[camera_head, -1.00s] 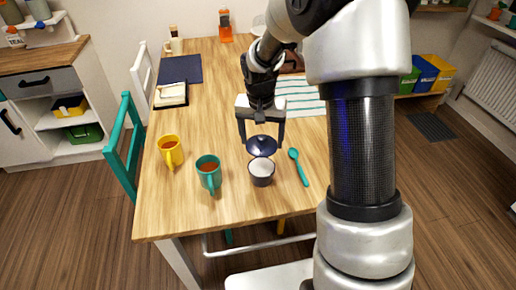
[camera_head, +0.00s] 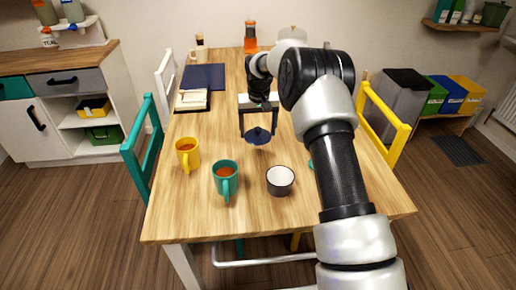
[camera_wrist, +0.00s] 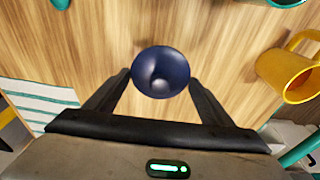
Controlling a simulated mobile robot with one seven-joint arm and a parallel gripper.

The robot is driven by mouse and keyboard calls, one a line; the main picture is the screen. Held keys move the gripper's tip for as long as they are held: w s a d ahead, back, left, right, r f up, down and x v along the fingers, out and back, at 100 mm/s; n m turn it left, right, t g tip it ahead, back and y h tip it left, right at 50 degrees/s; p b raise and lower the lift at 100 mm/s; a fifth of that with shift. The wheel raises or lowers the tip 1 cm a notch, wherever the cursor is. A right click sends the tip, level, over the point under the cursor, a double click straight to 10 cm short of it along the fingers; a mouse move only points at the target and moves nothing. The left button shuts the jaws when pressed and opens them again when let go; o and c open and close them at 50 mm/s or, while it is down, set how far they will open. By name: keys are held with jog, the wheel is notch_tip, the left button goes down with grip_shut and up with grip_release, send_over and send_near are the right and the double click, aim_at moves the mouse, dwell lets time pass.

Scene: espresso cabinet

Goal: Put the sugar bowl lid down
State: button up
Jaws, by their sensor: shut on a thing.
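The dark blue sugar bowl lid (camera_head: 258,136) is between the fingertips of my gripper (camera_head: 259,128), and my gripper is shut on it. In the wrist view the round lid (camera_wrist: 160,72) sits between the two black fingers of my gripper (camera_wrist: 160,76). The lid appears close above the wooden table (camera_head: 215,125); whether it touches the wood I cannot tell. The sugar bowl (camera_head: 280,180), dark outside and pale inside, stands uncovered near the table's front, to the right and nearer than the lid.
A teal mug (camera_head: 225,178) and a yellow mug (camera_head: 187,153) stand left of the bowl. A dark blue placemat (camera_head: 204,77) and a small pale item (camera_head: 192,100) lie at the back left. The teal spoon is mostly hidden by my arm. Bare wood surrounds the lid.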

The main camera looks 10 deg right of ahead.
notch_tip(320, 180, down, 7)
jog(key=shift+r+b, duration=0.2)
jog(key=shift+b, duration=0.15)
jog(key=shift+f, duration=0.2)
jog(key=o, duration=1)
jog(key=shift+o, duration=0.2)
